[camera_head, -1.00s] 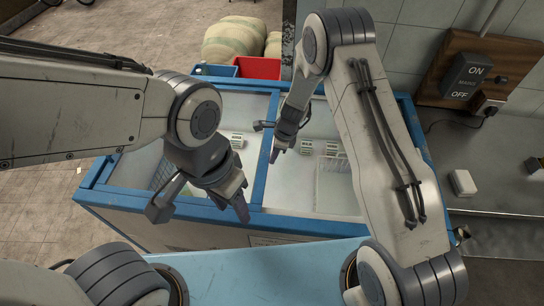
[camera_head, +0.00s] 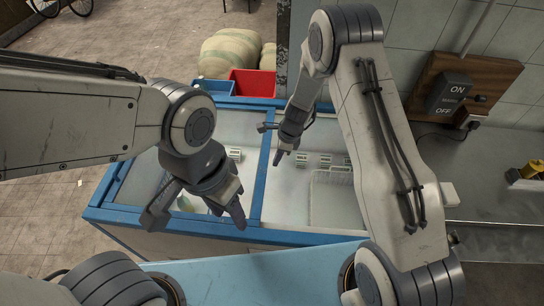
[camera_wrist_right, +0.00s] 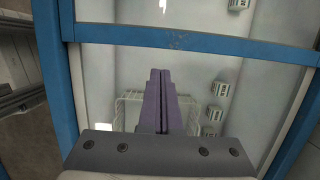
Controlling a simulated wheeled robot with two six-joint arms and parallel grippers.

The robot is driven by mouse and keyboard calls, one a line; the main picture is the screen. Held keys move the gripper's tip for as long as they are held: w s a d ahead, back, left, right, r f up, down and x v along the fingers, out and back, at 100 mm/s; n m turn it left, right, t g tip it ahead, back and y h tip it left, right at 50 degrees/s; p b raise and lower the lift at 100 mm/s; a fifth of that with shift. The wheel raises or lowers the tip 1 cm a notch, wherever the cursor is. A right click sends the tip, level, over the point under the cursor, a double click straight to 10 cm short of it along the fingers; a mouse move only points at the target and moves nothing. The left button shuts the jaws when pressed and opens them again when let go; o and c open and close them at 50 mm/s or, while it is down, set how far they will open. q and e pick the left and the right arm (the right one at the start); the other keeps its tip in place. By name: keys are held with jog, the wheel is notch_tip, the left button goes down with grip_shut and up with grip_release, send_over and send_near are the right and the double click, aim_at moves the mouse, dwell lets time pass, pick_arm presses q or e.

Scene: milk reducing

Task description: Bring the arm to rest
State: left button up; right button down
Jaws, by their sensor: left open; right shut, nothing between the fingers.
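My left gripper (camera_head: 226,212) hangs over the left half of a blue-rimmed chest freezer (camera_head: 257,195) in the head view. It is open, with nothing seen between its fingers. My right gripper (camera_head: 278,158) is over the freezer's right half, pointing down. In the right wrist view its purple fingers (camera_wrist_right: 157,100) are pressed together and empty. Below them a white wire basket (camera_wrist_right: 128,105) shows inside the freezer. Small milk cartons (camera_wrist_right: 220,90) stand on the freezer floor beside it.
A red bin (camera_head: 252,82) and a blue bin (camera_head: 214,87) stand behind the freezer, with sacks (camera_head: 230,52) behind them. An ON/OFF switch box (camera_head: 456,93) is on the right wall. A yellow object (camera_head: 532,170) sits on the grey counter (camera_head: 490,185) at right.

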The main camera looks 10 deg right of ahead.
jog(key=shift+r, duration=0.3)
jog(key=s+a+r+n+b, duration=0.8)
jog(key=s+r+n, duration=0.2)
jog(key=s+n, duration=0.25)
jog(key=s+d+n+h+b, duration=0.1)
jog(key=s+d+n+b, duration=0.2)
jog(key=s+n, duration=0.4)
jog(key=s+d+r+n+b, duration=0.1)
jog(key=s+d+n+b, duration=0.2)
jog(key=s+n, duration=0.5)
jog(key=shift+s+r+g+h, duration=0.2)
jog(key=shift+s+g+h, duration=0.15)
jog(key=shift+s, duration=0.75)
